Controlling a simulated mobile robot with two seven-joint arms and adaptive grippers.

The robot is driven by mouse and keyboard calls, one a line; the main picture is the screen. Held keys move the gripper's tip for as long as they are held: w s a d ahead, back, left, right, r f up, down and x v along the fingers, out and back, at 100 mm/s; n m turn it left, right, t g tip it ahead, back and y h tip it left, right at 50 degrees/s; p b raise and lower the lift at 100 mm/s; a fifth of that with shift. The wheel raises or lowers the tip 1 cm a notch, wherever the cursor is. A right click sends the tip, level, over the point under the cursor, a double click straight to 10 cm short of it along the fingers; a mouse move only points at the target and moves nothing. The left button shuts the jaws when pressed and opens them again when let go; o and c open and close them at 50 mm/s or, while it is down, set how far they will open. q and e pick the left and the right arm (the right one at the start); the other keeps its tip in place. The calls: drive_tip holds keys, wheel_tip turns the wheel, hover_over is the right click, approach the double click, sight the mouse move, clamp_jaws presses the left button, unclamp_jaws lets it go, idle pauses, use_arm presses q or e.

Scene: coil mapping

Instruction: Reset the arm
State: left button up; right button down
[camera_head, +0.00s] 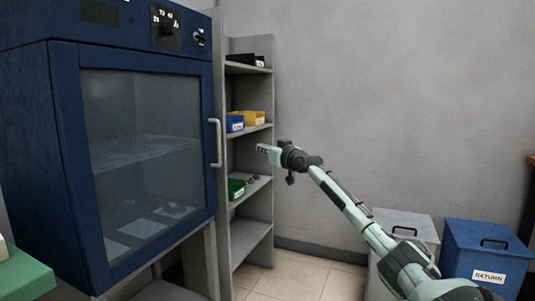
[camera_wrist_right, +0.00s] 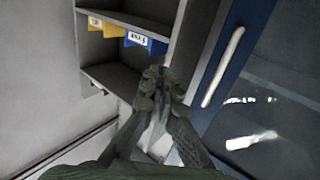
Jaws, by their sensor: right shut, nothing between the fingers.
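My right arm reaches in from the lower right in the head view, and its right gripper (camera_head: 264,149) points left, in front of the grey shelf unit. In the right wrist view the fingers of this gripper (camera_wrist_right: 157,75) come together, with nothing visible between them. The gripper looks apart from the shelves and the cabinet handle. My left gripper is not in view.
A blue cabinet (camera_head: 62,150) with a shut glass door and handle (camera_head: 215,143) stands left. The shelf unit (camera_head: 243,146) holds blue (camera_head: 234,123), yellow (camera_head: 254,118) and green (camera_head: 236,189) bins. A grey bin (camera_head: 405,222) and blue RETURN bin (camera_head: 487,258) stand lower right.

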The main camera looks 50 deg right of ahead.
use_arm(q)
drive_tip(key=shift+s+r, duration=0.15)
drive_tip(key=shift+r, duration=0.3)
use_arm(e)
drive_tip(key=shift+s+d, duration=0.25)
drive_tip(key=shift+s, duration=0.3)
